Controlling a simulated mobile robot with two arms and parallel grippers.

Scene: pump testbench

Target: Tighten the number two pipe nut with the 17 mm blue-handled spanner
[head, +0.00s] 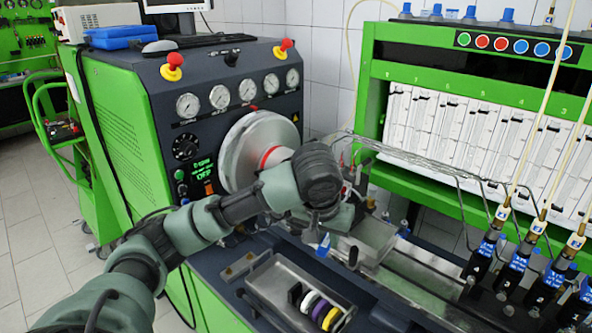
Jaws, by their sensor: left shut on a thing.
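My left arm reaches in from the lower left. Its gripper (338,217) is in front of the pump area, mostly hidden by my own wrist. A small blue piece (323,244) shows just below the gripper; it looks like part of the blue-handled spanner, and the gripper is shut on it. The spanner's jaw end cannot be made out. Thin metal pipes (420,160) run from behind my wrist to the injectors at the right. The number two pipe nut cannot be picked out; my wrist hides part of the pump side. My right gripper is not in view.
A metal tray (262,272) with several coloured rings lies on the bench in front. The green test bench (115,130) with gauges and a large silver disc (250,150) stands behind my arm. Upright injectors (484,262) with blue parts line the right, below the measuring-tube rack (385,180).

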